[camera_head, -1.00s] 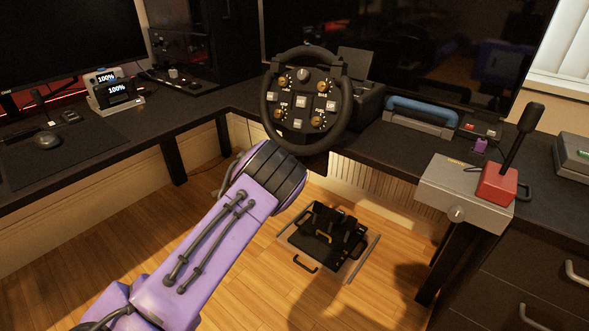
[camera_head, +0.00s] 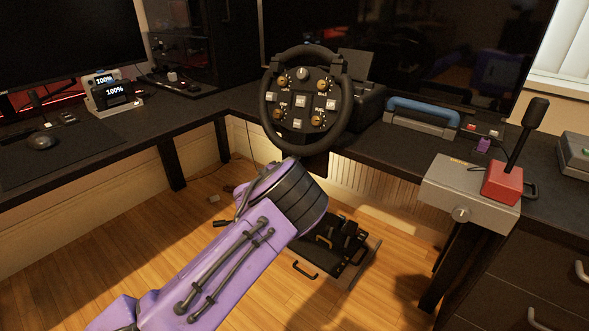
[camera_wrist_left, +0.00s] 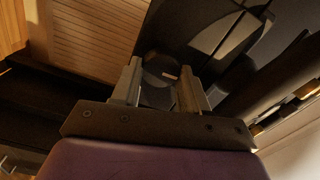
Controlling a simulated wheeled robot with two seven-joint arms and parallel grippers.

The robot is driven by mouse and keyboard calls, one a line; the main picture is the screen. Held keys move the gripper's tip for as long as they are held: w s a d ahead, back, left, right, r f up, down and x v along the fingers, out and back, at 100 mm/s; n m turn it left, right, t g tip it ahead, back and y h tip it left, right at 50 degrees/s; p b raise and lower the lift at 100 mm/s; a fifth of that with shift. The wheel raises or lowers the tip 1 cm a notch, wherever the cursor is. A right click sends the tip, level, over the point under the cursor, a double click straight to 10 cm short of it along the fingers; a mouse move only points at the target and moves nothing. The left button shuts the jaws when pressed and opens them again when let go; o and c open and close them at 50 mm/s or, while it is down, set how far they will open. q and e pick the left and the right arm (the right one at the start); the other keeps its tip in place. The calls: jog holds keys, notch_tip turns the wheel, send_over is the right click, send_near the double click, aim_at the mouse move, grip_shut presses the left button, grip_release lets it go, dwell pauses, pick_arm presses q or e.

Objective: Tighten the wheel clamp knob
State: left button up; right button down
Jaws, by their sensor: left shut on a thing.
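The racing wheel (camera_head: 345,100), with a dark rim and several buttons and dials, stands upright at the desk's front edge in the head view. My left arm reaches up to just below it, and its wrist hides the left gripper and the knob there. In the left wrist view, my left gripper (camera_wrist_left: 160,78) has its two grey fingers on either side of a dark rounded wheel clamp knob (camera_wrist_left: 160,68), shut on it. Much of the knob is in shadow. My right gripper is not in view.
A grey shifter box (camera_head: 452,186) with a red base and black lever is fixed at the desk edge on the right. A blue-handled case (camera_head: 422,117) sits behind it. Black pedals (camera_head: 335,248) stand on the wooden floor. The desk legs flank open floor.

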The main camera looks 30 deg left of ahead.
pick_arm(q)
jog(key=o, duration=1.1)
jog(key=shift+c, duration=0.2)
jog(key=s, duration=1)
jog(key=shift+s+a+p, duration=0.3)
jog(key=shift+a+p, duration=0.1)
jog(key=shift+p, duration=0.05)
